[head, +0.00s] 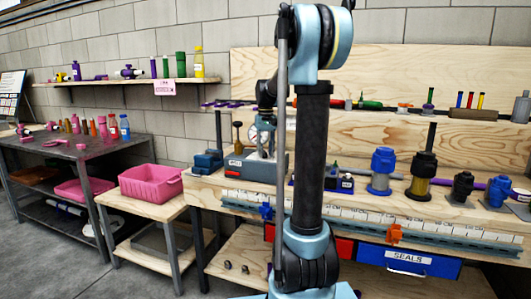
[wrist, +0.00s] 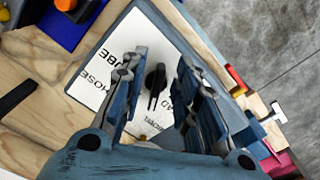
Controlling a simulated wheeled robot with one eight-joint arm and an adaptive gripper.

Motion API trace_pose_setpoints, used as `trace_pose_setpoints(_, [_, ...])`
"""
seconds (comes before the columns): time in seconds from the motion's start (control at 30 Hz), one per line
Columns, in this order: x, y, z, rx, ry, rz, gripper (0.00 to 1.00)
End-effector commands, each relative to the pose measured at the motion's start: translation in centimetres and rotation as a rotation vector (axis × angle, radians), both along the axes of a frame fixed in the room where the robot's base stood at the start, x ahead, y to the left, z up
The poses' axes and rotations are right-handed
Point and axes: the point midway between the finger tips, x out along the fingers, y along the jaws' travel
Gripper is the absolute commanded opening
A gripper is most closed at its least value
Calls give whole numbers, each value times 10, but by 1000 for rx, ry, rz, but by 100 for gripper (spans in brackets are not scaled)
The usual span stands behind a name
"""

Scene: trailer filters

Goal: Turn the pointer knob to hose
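The black pointer knob (wrist: 156,79) sits on a white label plate (wrist: 92,88) in the wrist view. HOSE is printed at the plate's left, with another word ending in "UBE" above it; the other labels are partly hidden. The knob's narrow part runs roughly up and down in the picture; I cannot tell for sure which label it points at. My gripper (wrist: 154,95) is open, one finger on each side of the knob, with visible gaps. In the head view, my gripper (head: 266,122) is over the grey box (head: 262,168), partly behind my arm; the knob cannot be made out there.
Blue and black filter housings (head: 381,172) stand to the right. A pink bin (head: 151,183) is on a lower table at left.

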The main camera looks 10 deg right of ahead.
Motion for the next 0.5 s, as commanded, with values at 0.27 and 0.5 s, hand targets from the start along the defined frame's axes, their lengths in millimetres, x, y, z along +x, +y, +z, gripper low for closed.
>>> trace_pose_setpoints(0.27, [0, 0, 0, 0, 0, 0, 22])
trace_pose_setpoints(0.5, [0, 0, 0, 0, 0, 0, 0])
